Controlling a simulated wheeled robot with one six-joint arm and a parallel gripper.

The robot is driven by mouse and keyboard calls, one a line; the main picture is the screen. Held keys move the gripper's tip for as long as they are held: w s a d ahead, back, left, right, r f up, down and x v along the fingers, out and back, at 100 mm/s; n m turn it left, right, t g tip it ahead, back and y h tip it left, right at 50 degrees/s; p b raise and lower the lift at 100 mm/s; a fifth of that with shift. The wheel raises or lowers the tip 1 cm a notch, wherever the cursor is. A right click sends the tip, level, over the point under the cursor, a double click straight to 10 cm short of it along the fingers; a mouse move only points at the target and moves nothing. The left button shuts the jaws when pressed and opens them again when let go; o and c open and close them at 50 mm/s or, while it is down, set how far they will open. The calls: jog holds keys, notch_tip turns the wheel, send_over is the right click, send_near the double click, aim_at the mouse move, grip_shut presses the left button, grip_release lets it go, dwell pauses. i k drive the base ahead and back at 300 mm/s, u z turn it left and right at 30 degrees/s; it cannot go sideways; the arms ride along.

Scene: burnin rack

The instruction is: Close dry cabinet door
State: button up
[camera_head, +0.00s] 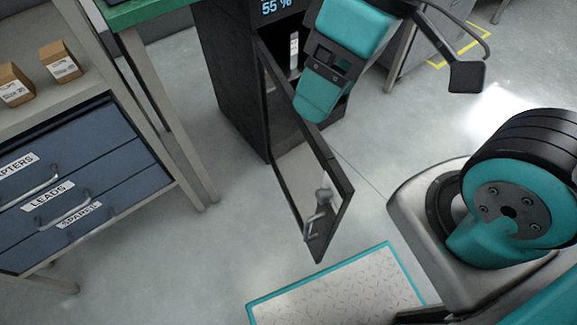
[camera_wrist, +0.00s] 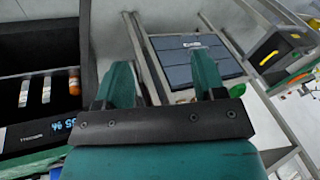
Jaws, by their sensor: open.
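The dry cabinet (camera_head: 232,75) is a dark upright box with a lit display reading 55 %. Its door (camera_head: 333,170) is a dark-framed glass panel that stands wide open, swung out towards the camera. A handle (camera_head: 320,215) shows near the door's free end. My gripper (camera_head: 316,112) is in front of the cabinet opening, near the door's hinge side; I cannot tell whether it touches the door. In the wrist view the gripper (camera_wrist: 162,78) has its two teal fingers apart with nothing held between them. The cabinet's display (camera_wrist: 66,124) shows there at left. The door is not clear in that view.
A blue drawer unit (camera_head: 90,165) stands at left under a shelf with two small cardboard boxes (camera_head: 60,62). A metal plate with a teal border (camera_head: 340,295) lies on the floor in front. Open floor (camera_head: 235,235) lies left of the door. Bottles (camera_wrist: 46,90) stand inside the cabinet.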

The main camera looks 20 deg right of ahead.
aim_at(326, 219)
jog(key=z, duration=0.5)
jog(key=k, duration=1.15)
jog(key=u, duration=0.3)
jog(key=i, duration=0.75)
jog(key=u, duration=0.1)
